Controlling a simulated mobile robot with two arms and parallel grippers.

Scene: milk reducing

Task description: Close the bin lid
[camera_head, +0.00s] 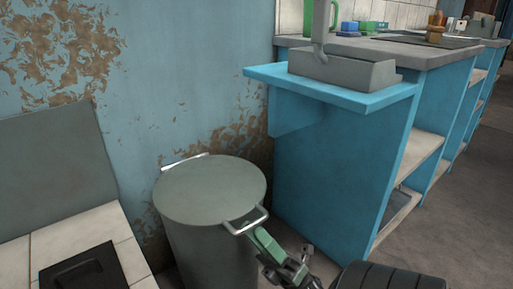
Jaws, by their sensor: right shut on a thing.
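The bin (210,252) is a grey-green round can standing on the floor against the wall. Its round lid (208,188) lies flat over the top of the bin; I see no gap under it from here. A light metal handle (262,214) sticks out at the lid's front right edge, and a hinge-like bar (185,161) is at the back. My right gripper (251,233), with green fingers, reaches up from the lower right and is shut on the handle. Its exact grip is small and partly hidden. My left gripper is out of view.
A blue counter (330,170) with an overhanging top and a grey scale-like device (342,70) stands right of the bin. A white tiled surface (75,225) with a black tray (78,270) is at the left. The peeling wall is behind; open floor lies at the far right.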

